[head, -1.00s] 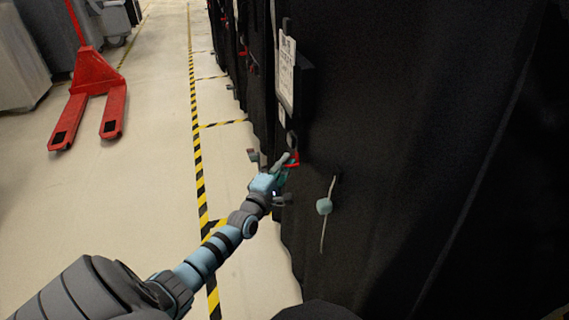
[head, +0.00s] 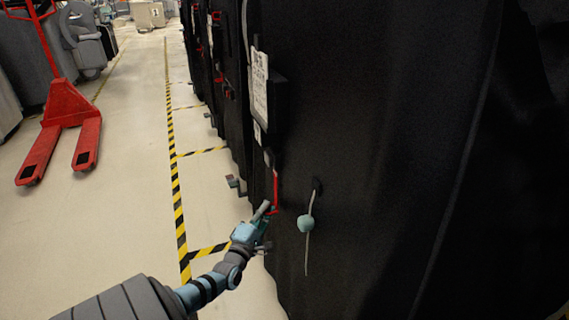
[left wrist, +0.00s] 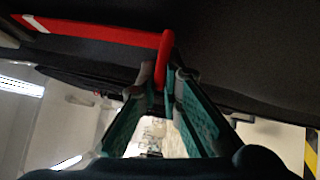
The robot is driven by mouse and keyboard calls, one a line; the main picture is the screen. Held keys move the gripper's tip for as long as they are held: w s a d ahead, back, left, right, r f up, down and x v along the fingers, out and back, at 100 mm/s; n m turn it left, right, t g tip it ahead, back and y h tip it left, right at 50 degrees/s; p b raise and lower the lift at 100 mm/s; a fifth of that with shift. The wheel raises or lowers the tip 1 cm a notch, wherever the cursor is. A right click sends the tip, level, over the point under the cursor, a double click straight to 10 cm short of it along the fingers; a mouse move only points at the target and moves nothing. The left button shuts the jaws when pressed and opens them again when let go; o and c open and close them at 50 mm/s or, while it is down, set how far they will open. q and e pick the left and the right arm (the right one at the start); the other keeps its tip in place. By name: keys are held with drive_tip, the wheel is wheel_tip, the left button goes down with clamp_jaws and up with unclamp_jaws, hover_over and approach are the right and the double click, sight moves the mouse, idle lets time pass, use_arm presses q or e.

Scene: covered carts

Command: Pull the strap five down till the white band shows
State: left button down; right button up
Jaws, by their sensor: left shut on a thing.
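A red strap (head: 276,188) hangs against the black cover of the near cart, below a white label. It also runs across the top of the left wrist view (left wrist: 100,33), where a white band (left wrist: 33,24) shows near its far end. My left gripper (head: 267,212) is at the strap's lower end. In the left wrist view its teal fingers (left wrist: 160,88) are shut on the red loop at the strap's end. I cannot read a number on the strap. My right gripper is not in view.
A pale green toggle (head: 306,224) on a cord hangs on the black cover (head: 370,150), right of the strap. The floor aisle with yellow-black tape (head: 178,205) is clear at left. A red pallet jack (head: 65,105) stands farther left.

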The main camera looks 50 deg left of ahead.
use_arm(q)
drive_tip(key=c, duration=1.7)
unclamp_jaws()
drive_tip(key=shift+s+f, duration=0.15)
drive_tip(key=shift+f, duration=0.05)
drive_tip(key=shift+r, duration=0.1)
drive_tip(key=v, duration=1.2)
